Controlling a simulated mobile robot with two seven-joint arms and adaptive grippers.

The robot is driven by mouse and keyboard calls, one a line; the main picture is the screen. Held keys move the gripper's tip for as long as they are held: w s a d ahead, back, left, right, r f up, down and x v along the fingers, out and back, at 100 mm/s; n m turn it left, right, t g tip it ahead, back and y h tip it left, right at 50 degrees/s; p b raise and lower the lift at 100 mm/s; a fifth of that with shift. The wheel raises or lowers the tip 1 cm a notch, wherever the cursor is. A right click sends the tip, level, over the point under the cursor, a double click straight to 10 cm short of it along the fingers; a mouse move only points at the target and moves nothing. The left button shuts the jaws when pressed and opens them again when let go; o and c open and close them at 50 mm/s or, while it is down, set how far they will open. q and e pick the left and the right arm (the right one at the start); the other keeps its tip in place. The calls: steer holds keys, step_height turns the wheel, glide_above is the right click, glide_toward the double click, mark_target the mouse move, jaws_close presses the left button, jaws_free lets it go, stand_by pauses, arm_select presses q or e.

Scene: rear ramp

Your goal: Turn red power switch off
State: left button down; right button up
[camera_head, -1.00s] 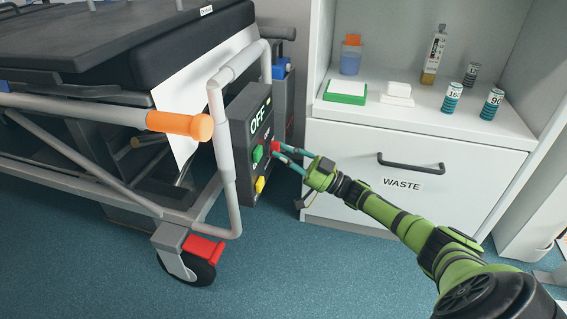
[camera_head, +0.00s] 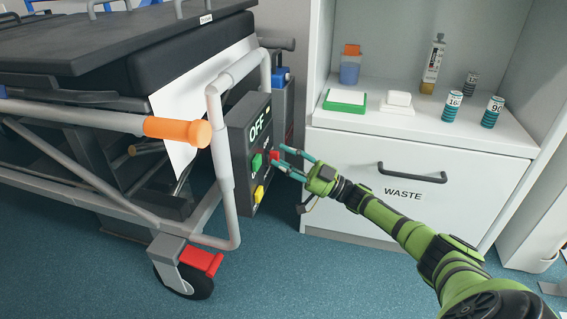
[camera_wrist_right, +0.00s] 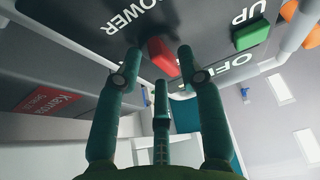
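The red power switch (camera_head: 273,155) sits on the dark control box (camera_head: 236,138) at the end of the stretcher. The box's display reads OFF, with a green button (camera_head: 257,162) and a yellow button (camera_head: 259,193) below. My right gripper (camera_head: 283,158) is open at the red switch, its fingers spread. In the right wrist view the red switch (camera_wrist_right: 162,57) shows between my fingertips (camera_wrist_right: 160,52), beside the word POWER. I cannot tell whether a finger touches it. My left gripper is not in view.
A white cabinet with a WASTE drawer (camera_head: 420,170) stands right of the box. Bottles and small boxes stand on its shelf. The stretcher's grey rail (camera_head: 228,190) and orange handle (camera_head: 178,130) lie left of the box. The blue floor (camera_head: 320,270) in front is clear.

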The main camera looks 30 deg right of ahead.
steer(key=shift+a+f, duration=0.1)
steer(key=shift+f, duration=0.1)
steer(key=v, duration=1.2)
steer(key=shift+r, duration=0.1)
steer(key=shift+s, duration=0.1)
